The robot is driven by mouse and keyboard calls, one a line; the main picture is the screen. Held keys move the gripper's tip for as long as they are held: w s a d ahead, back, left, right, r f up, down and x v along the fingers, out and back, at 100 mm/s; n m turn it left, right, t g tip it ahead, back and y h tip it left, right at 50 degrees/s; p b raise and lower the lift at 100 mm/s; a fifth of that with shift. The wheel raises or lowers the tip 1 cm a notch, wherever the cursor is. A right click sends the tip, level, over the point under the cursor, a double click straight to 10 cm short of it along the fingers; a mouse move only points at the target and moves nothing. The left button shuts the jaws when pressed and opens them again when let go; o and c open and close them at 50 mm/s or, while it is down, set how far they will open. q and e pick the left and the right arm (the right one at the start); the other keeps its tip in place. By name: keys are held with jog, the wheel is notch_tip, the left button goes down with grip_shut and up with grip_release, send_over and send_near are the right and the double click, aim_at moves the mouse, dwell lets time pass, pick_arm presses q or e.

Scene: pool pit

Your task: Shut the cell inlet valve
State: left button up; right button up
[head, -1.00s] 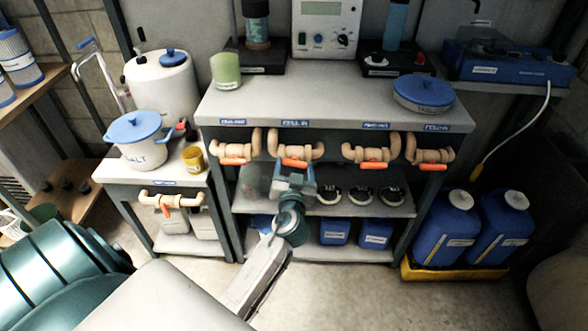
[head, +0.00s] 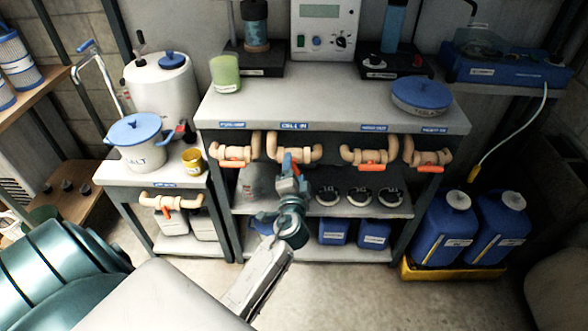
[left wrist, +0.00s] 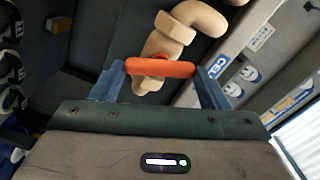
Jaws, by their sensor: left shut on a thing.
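The cell inlet valve is the beige pipe loop (head: 305,153) under the "CELL IN" label (head: 294,125) on the bench's front edge. My right gripper is not in view.
A shelf (head: 350,208) with black-topped items lies below.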

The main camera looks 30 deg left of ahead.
pick_arm(q)
jog(key=shift+f+m+p, duration=0.2)
jog(key=shift+m+p, duration=0.55)
jog(key=shift+m, duration=1.65)
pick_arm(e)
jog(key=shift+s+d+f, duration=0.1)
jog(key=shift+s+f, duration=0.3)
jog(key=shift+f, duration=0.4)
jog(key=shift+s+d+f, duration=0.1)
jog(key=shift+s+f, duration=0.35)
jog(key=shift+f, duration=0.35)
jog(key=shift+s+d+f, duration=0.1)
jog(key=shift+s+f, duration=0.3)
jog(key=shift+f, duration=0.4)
pick_arm(q)
jog(key=o, duration=1)
jog(key=shift+s+d, duration=0.1)
jog(key=b+v, duration=0.2)
jog(key=v, duration=0.8)
jog(key=shift+s+d, duration=0.15)
jog(key=shift+s, duration=0.1)
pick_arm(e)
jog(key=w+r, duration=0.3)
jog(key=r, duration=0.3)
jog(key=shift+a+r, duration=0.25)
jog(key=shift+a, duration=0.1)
